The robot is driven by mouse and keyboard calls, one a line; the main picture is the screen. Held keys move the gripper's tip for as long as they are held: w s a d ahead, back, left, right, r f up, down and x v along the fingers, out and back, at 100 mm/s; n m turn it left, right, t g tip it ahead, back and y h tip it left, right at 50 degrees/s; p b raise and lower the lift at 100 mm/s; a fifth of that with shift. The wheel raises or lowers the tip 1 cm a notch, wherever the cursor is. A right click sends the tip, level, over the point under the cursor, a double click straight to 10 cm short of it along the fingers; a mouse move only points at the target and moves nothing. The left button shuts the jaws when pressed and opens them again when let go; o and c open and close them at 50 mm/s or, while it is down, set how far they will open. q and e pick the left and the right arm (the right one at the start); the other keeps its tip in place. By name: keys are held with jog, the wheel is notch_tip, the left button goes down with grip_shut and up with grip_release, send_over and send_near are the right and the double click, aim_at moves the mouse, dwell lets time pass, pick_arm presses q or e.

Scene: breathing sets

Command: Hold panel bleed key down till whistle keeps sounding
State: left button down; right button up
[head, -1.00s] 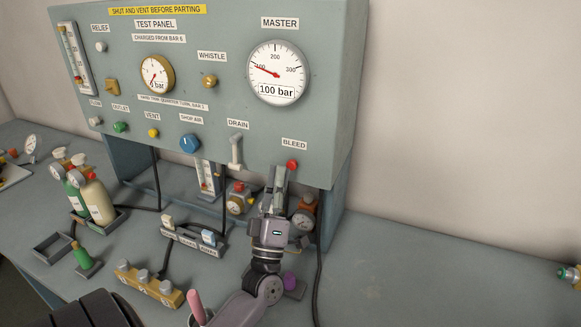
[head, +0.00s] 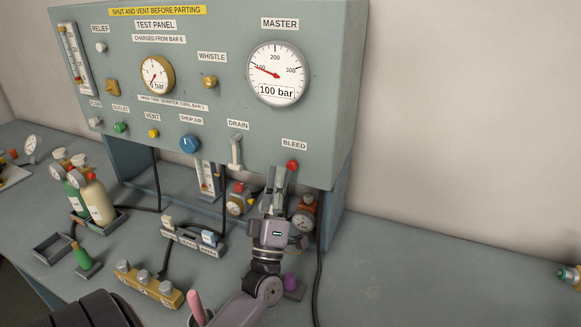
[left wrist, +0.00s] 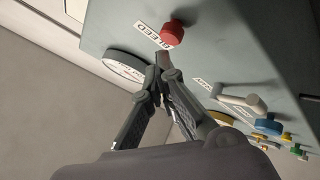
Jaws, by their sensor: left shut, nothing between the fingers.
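The red bleed key (head: 292,165) sticks out of the lower right of the test panel (head: 215,120), under its BLEED label. It also shows in the left wrist view (left wrist: 173,33). My left gripper (head: 281,170) is shut and empty. Its tips are just left of the bleed key in the head view; whether they touch it I cannot tell. In the left wrist view the tips (left wrist: 163,62) show beside the BLEED label, apart from the key in the picture. The brass whistle (head: 209,82) sits mid-panel under its label. My right gripper is not in view.
The white drain lever (head: 235,152) hangs left of the bleed key. The master gauge (head: 277,73) above reads about 100 bar. Two bottles (head: 97,200) stand at the left. The bench at right (head: 430,280) is mostly clear.

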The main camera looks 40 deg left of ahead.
pick_arm(q)
jog(key=shift+w, duration=0.15)
jog(key=shift+w+a, duration=0.1)
jog(key=shift+w, duration=0.15)
jog(key=shift+w+a, duration=0.2)
jog(key=shift+w, duration=0.35)
dwell(7.0)
